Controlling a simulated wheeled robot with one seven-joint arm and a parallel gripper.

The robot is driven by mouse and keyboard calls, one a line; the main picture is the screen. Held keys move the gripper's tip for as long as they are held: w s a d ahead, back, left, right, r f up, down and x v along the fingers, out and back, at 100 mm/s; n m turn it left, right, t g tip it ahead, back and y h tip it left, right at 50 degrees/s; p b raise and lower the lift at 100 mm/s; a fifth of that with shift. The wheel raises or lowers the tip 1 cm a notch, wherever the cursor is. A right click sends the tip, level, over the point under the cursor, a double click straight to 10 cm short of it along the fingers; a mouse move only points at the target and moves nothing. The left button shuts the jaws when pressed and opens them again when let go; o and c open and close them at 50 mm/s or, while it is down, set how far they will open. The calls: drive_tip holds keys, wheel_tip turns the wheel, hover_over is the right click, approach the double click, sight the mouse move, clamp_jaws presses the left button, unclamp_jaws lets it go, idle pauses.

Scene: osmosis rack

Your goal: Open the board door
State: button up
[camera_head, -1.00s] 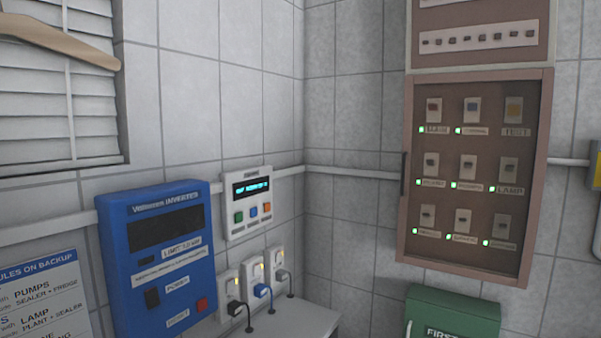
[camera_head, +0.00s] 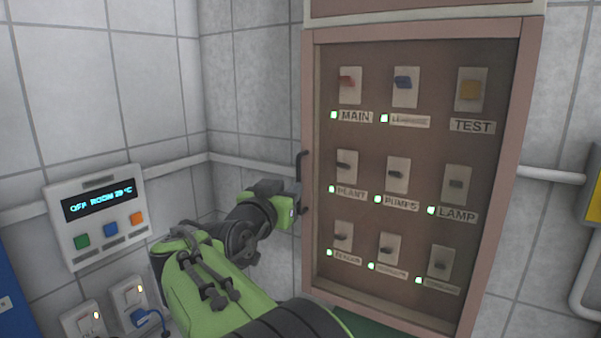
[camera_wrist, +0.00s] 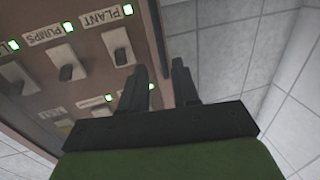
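The board door (camera_head: 420,32) is a brown-framed door on a wall cabinet at the right of the head view, and it looks shut. Switches with labels such as MAIN, PLANT, PUMPS and LAMP show inside its frame. A dark upright handle (camera_head: 299,168) is on the door's left edge. My gripper (camera_head: 296,208) is at the handle's lower part. In the wrist view, the two dark fingers of my gripper (camera_wrist: 160,78) are apart, with the dark handle bar (camera_wrist: 157,30) lined up with the gap between them. Whether either finger touches the handle cannot be told.
A white control box (camera_head: 98,215) with a lit display hangs on the left wall, above sockets (camera_head: 128,300) with plugs. A pipe (camera_head: 180,165) runs along the walls.

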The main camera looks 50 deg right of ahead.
sight(297, 178)
drive_tip(key=p+x, duration=0.1)
drive_tip(key=x, duration=0.2)
drive_tip(key=p+x, duration=0.1)
drive_tip(key=x, duration=0.3)
drive_tip(key=shift+w+d+r, duration=0.2)
drive_tip(key=shift+w+d, duration=0.05)
drive_tip(key=shift+d+f, duration=0.1)
drive_tip(key=shift+d, duration=0.2)
drive_tip(key=shift+a, duration=0.2)
clamp_jaws()
